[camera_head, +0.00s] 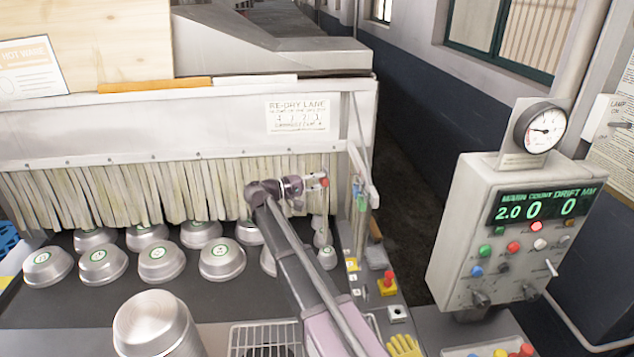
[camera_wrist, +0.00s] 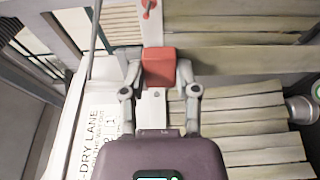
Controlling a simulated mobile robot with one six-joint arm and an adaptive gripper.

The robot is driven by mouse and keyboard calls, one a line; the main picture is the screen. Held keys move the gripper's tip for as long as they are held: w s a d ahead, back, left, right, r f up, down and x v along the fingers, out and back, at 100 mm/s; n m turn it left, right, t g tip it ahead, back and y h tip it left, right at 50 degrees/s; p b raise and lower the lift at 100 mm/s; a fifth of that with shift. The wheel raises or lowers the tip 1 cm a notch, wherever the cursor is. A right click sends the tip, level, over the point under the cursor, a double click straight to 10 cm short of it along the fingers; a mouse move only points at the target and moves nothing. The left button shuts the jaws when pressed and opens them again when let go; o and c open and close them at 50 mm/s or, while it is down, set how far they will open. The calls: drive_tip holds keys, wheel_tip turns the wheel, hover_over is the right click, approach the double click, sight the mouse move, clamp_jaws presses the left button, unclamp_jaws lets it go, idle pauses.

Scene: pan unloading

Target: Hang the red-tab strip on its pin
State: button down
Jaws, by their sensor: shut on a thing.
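My gripper (camera_wrist: 159,72) is shut on a red tab (camera_wrist: 160,62), which sits between its two fingers. In the head view my gripper (camera_head: 316,180) is at the right end of the curtain of pale strips, and the red tab (camera_head: 324,182) shows at its tip. A small red part (camera_wrist: 148,7) shows above the tab in the wrist view, on a pale upright piece; I cannot tell if it is the pin. The red-tab strip itself is hard to tell from the other strips.
The curtain of pale strips (camera_head: 95,192) hangs under the metal hood. A slim rail (camera_head: 362,170) with green and blue parts stands just right of my gripper. Several upturned metal pans (camera_head: 222,262) sit on the dark belt. A control box (camera_head: 505,235) stands at the right.

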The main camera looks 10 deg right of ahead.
drive_tip(key=shift+d, duration=0.2)
drive_tip(key=d, duration=0.8)
drive_tip(key=shift+s+f+b, duration=0.2)
drive_tip(key=shift+f+b, duration=0.25)
idle(1.0)
drive_tip(key=shift+d, duration=0.2)
idle(0.4)
drive_tip(key=shift+c, duration=1.9)
unclamp_jaws()
drive_tip(key=shift+d+f, duration=0.1)
drive_tip(key=shift+o, duration=0.6)
drive_tip(key=shift+w+d, duration=0.1)
drive_tip(key=shift+d, duration=0.15)
